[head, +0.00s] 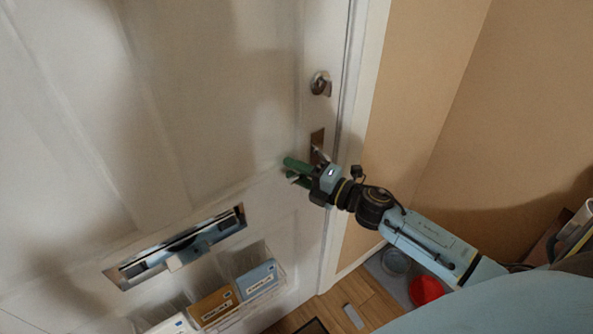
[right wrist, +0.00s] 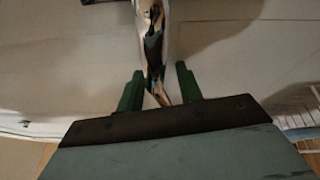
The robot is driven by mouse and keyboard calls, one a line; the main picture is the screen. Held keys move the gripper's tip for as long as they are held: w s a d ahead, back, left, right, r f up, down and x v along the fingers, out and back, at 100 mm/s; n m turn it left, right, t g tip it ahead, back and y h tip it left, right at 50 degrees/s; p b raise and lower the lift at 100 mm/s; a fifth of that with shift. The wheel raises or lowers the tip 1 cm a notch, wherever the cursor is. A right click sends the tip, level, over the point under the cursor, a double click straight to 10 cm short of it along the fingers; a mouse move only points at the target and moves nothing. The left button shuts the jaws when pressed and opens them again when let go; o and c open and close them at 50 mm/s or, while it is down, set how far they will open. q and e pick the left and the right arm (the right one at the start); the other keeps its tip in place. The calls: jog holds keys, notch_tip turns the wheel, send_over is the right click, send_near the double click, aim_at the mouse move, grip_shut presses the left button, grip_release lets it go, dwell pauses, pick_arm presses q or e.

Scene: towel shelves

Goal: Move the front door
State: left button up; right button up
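The white panelled front door (head: 200,100) fills the left of the head view and looks closed against its white frame (head: 369,80). A shiny metal door handle (head: 319,154) sits near the door's right edge; it also shows in the right wrist view (right wrist: 153,40). My right gripper (head: 296,172) is at the handle, its green fingers pointing left. In the right wrist view, its fingers (right wrist: 158,85) are apart, with the handle's lower end between them and gaps beside it. I cannot tell whether either finger touches it. My left gripper is in neither view.
A round metal lock (head: 321,83) is above the handle. A mail slot (head: 178,247) and a clear holder with several labelled folders (head: 213,305) are lower on the door. A tan wall is at right. Grey and red bowls (head: 427,290) stand on the floor there.

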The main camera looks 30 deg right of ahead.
grip_shut()
jog(key=shift+f, duration=0.1)
dwell(0.3)
notch_tip(320, 180, down, 2)
jog(key=n+g+p, duration=0.1)
jog(key=n, duration=0.2)
jog(key=shift+d+f+h, duration=0.1)
jog(key=shift+d+h, duration=0.05)
jog(key=shift+h, duration=0.25)
jog(key=shift+d+f+n+g+h+p, duration=0.25)
jog(key=shift+d+f+n+h+p, duration=0.15)
jog(key=shift+f+n, duration=0.4)
jog(key=shift+d+f+n+g+h+p, duration=0.25)
jog(key=shift+d+f+n+h+p, duration=0.1)
jog(key=shift+f+n, duration=0.45)
jog(key=shift+r, duration=0.1)
